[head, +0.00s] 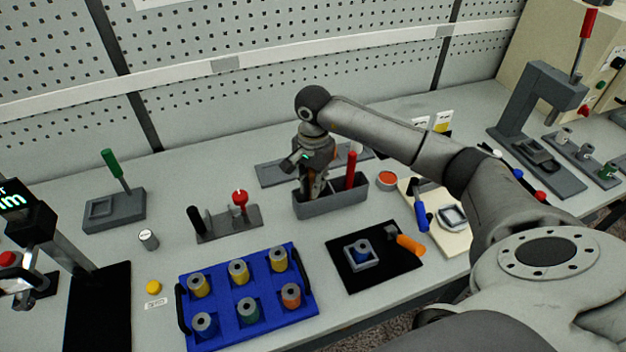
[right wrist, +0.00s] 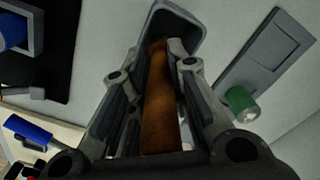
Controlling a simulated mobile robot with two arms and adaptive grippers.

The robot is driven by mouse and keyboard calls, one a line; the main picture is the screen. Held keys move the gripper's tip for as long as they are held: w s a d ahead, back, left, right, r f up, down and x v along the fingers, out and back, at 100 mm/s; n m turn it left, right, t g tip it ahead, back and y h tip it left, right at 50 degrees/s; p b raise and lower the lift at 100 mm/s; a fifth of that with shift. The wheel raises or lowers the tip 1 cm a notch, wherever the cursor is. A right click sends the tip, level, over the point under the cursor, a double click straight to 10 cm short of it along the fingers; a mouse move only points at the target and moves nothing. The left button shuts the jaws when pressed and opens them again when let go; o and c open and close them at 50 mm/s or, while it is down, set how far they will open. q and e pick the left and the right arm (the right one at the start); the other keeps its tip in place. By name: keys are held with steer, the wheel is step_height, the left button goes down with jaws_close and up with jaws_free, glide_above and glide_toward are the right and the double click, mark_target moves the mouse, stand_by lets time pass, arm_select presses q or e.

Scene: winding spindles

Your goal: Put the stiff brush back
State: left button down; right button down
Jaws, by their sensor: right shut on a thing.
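My right gripper (head: 312,190) is over the left part of a grey open holder (head: 335,204) on the bench. It is shut on the brown handle of the stiff brush (right wrist: 160,110). In the right wrist view the handle runs between the two fingers (right wrist: 160,70) toward the holder (right wrist: 185,14). The brush's far end is hidden, so I cannot tell whether it rests on the holder's floor. A red-handled tool (head: 351,169) stands upright in the right part of the holder. My left gripper is not in view.
A blue tray (head: 250,318) with several spools lies front left. A black mat (head: 345,279) with a small grey dish lies in front of the holder. An orange-red round tin (head: 386,179) stands just right of it. A grey stand with a red-topped pin (head: 240,199) is to its left.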

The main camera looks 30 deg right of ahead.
steer(key=shift+f, duration=0.15)
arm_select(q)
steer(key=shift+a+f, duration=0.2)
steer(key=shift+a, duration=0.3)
arm_select(e)
steer(key=c, duration=1.4)
jaws_free()
